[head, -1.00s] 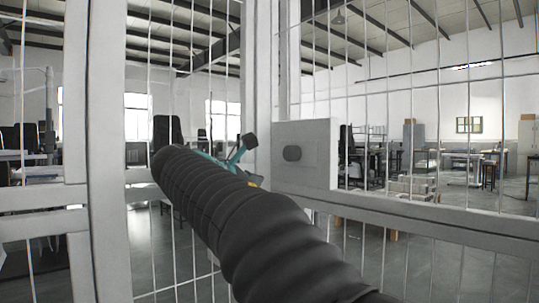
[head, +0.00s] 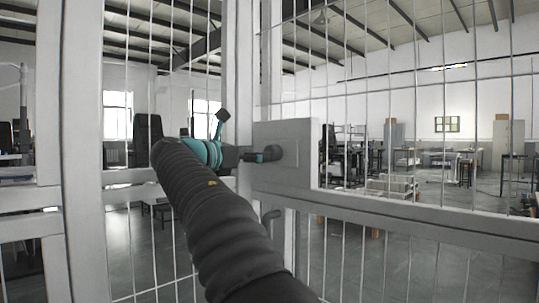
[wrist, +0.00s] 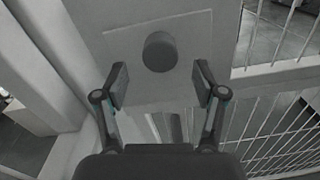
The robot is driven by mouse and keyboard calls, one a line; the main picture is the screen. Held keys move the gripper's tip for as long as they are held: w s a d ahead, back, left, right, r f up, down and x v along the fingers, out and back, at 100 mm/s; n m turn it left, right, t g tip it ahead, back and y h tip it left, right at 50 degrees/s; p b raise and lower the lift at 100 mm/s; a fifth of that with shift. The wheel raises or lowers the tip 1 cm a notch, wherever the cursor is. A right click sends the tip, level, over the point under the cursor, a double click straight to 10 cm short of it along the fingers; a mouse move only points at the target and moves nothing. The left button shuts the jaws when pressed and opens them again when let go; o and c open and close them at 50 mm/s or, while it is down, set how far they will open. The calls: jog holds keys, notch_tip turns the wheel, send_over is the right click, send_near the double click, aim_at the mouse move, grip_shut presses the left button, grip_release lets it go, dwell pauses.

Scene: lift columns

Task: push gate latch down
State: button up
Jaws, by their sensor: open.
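The gate's latch is a dark rounded knob (wrist: 160,52) on a pale square plate (wrist: 215,40) in the wrist view. In the head view the plate is on a grey box (head: 300,137) on the gate frame. My gripper (wrist: 160,82) is open and empty, one finger on each side of the knob's line. The knob shows just beyond the fingertips, and I cannot tell any contact. In the head view my gripper (head: 268,153) is at the box's left part and hides the knob's surroundings.
Pale gate posts (head: 70,150) stand at the left, and a rail (head: 420,220) runs to the right below the box. Wire mesh fills the gate. Tables and shelves stand far beyond.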

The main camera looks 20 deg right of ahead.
jog(key=shift+x, duration=2.4)
grip_shut()
